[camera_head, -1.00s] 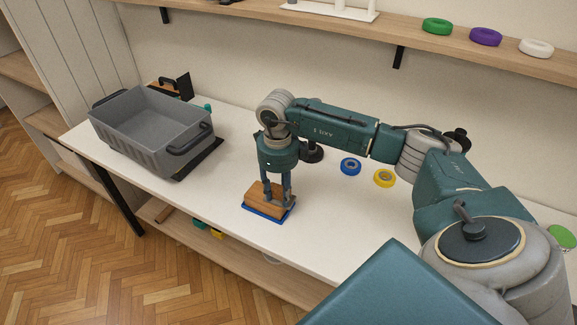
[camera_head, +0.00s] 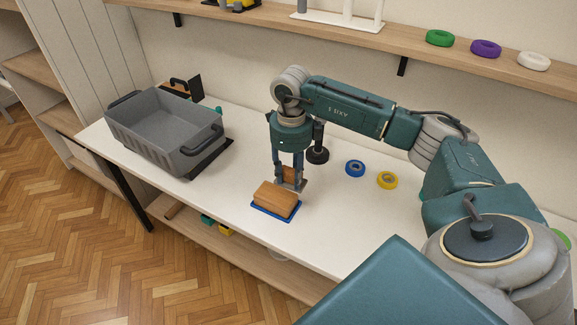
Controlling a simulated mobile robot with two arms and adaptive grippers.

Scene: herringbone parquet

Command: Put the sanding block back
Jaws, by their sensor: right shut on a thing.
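The sanding block (camera_head: 276,197) appears as a brown wooden block over a blue mat or outline (camera_head: 262,212) near the table's front edge. My right gripper (camera_head: 290,182) points down at the block's far side, its fingers partly behind it. A brown piece shows between the fingers; I cannot tell whether it is part of the same block. The gripper is shut on it. Whether the block's underside touches the blue is hidden. My left gripper is not in view.
A grey bin (camera_head: 165,130) with dark handles stands at the left of the white table (camera_head: 335,225). Blue tape (camera_head: 355,168) and yellow tape (camera_head: 387,180) lie right of the gripper. A wall shelf (camera_head: 400,45) with several rings runs above.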

